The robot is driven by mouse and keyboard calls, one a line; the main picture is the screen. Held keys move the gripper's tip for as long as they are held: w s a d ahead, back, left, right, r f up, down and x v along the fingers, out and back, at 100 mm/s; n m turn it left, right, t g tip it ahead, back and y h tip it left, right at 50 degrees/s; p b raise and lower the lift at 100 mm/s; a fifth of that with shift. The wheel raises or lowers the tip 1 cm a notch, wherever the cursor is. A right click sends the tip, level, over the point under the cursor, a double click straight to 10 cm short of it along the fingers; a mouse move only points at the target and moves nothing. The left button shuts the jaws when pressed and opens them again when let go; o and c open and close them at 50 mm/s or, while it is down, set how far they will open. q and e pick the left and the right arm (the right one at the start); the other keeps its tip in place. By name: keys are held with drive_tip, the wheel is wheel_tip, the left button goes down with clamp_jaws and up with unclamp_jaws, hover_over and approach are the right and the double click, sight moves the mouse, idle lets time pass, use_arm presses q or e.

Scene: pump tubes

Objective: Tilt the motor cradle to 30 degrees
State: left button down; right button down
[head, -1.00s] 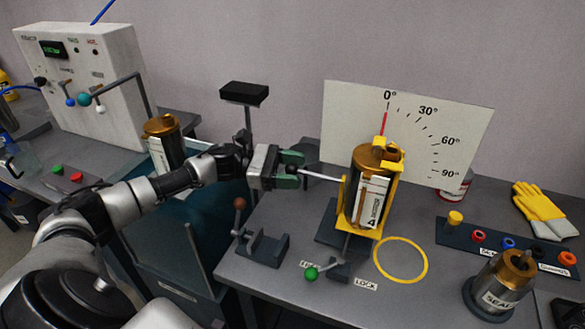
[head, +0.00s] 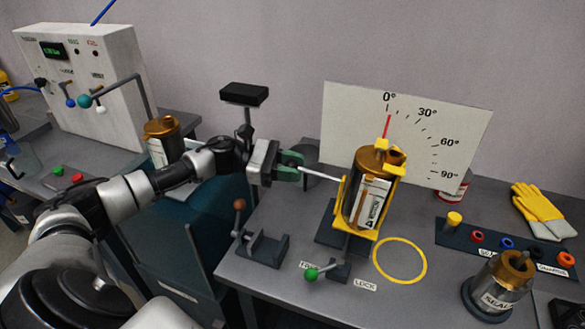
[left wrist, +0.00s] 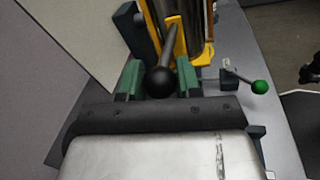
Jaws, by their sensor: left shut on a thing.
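The motor cradle (head: 347,206) is a yellow frame around a copper-topped motor (head: 371,193), leaning slightly right. Behind it a white angle board (head: 350,112) shows 0° to 90°. A red line (head: 387,126) above the cradle points close to 0°. My left gripper (head: 291,166) is shut on the cradle's pale side bar (head: 322,174). In the left wrist view the bar's black ball knob (left wrist: 160,82) sits between the green fingers. The lock lever's green knob (head: 311,274) is by the FREE label, away from LOCK. My right gripper is not in view.
A dark stand with a brown knob (head: 239,204) is in front left. A SEAL-marked can (head: 499,288), a parts rack (head: 447,235) and gloves (head: 545,212) are right.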

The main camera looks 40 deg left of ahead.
sight(294, 161)
use_arm(q)
wheel_tip(294, 161, up, 3)
drive_tip(key=shift+d+r+g+y+p, duration=0.15)
drive_tip(key=shift+g+y+p, duration=0.15)
drive_tip(key=shift+y+p, duration=0.6)
drive_tip(key=shift+w+d+r+m+g+y+p, duration=0.1)
drive_tip(key=shift+d+r+m+g+y+p, duration=0.1)
drive_tip(key=shift+r+y+p, duration=0.3)
drive_tip(key=shift+w+d+r+m+g+y+p, duration=0.1)
drive_tip(key=shift+d+r+y+p, duration=0.1)
drive_tip(key=shift+r+y+p, duration=0.3)
drive_tip(key=shift+w+d+r, duration=0.1)
drive_tip(key=shift+d+r, duration=0.15)
drive_tip(key=shift+r, duration=0.3)
drive_tip(key=shift+d+r, duration=0.2)
drive_tip(key=shift+r, duration=0.45)
drive_tip(key=c, duration=0.8)
unclamp_jaws()
drive_tip(key=shift+d, duration=0.1)
drive_tip(key=shift+f, duration=0.2)
